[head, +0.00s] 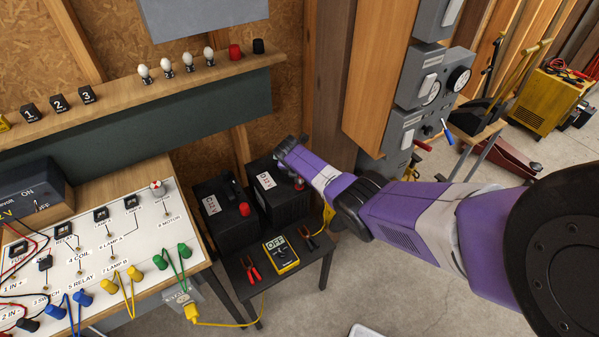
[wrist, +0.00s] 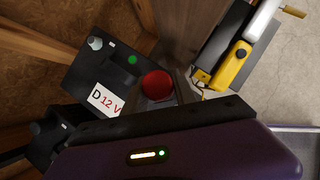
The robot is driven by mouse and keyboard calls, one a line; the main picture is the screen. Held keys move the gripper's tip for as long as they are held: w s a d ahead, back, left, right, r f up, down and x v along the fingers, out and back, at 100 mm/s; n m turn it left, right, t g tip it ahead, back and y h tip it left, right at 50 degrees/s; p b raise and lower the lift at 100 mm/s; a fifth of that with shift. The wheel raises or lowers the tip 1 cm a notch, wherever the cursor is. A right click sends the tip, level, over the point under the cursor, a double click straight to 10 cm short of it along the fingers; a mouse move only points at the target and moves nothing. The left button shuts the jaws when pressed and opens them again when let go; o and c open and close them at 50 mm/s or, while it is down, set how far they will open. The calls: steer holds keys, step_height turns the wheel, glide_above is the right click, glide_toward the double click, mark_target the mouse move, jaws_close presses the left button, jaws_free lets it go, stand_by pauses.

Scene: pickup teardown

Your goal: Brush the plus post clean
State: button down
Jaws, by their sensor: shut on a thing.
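The battery marked D 12 V (head: 284,205) stands on a small dark table, beside the battery marked C (head: 222,222). The D battery also shows in the wrist view (wrist: 112,70), with a bare grey post (wrist: 95,43) at its far left corner and a green dot on top. My gripper (wrist: 158,92) is over its right side, with grey jaws shut on a round red thing (wrist: 157,84). I cannot tell whether this is a cap or a tool's handle. The plus post is not clearly visible.
A yellow multimeter (head: 281,255), red pliers (head: 250,269) and dark pliers (head: 308,240) lie on the table's front. A wired circuit board (head: 90,250) is left. Grey wall boxes (head: 420,80) stand behind my arm. The floor at front is largely clear.

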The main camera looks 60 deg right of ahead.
steer(key=shift+r, duration=2.7)
steer(key=shift+a, duration=0.1)
steer(key=shift+w+a, duration=0.3)
steer(key=w+a+f+m+g+y+b, duration=0.1)
steer(key=w+a+m+g+b, duration=0.3)
steer(key=a, duration=0.6)
steer(key=w+a+f+m+g+p, duration=0.1)
steer(key=a+f+m, duration=0.1)
steer(key=a+m, duration=0.6)
steer(key=s+a+m+g+y+b, duration=0.1)
steer(key=s+a+m, duration=0.3)
steer(key=a, duration=0.7)
steer(key=s+a+m+g+y+b, duration=0.1)
steer(key=s+a+m+y+b, duration=0.2)
steer(key=a, duration=0.7)
steer(key=shift+s+a+r+m+y, duration=0.3)
steer(key=shift+s+a+m+y, duration=0.1)
steer(key=shift+s+m, duration=0.6)
